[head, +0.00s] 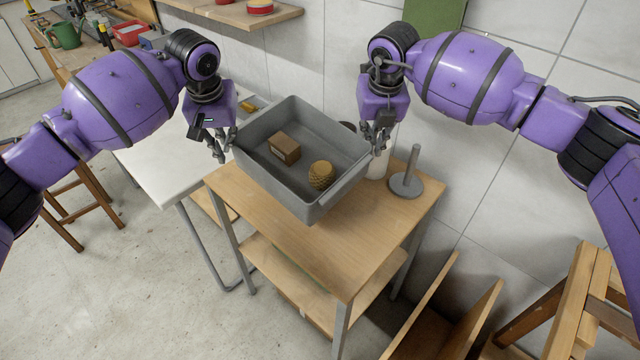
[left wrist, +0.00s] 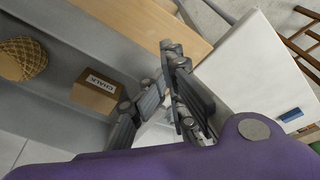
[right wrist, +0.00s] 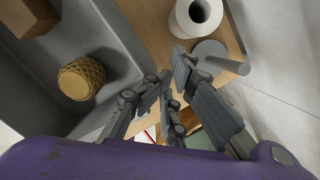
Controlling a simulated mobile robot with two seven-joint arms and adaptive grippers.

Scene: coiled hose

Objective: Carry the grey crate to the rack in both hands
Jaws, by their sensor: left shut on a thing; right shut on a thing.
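The grey crate (head: 268,185) is held between my two grippers over the wooden-topped rack (head: 330,255), with its left part over the rack's left edge. I cannot tell whether its bottom touches the top. My left gripper (head: 221,146) is shut on the crate's left wall; the crate also shows in the left wrist view (left wrist: 60,118). My right gripper (head: 379,141) is shut on its right wall. The fingers partly hide the gripped rims.
A white roll (head: 379,164) and a grey base with an upright peg (head: 406,184) stand right of the crate on the rack top. A white table (head: 165,165) adjoins at left. Wooden boards (head: 440,325) and a wooden stand (head: 575,310) are at lower right.

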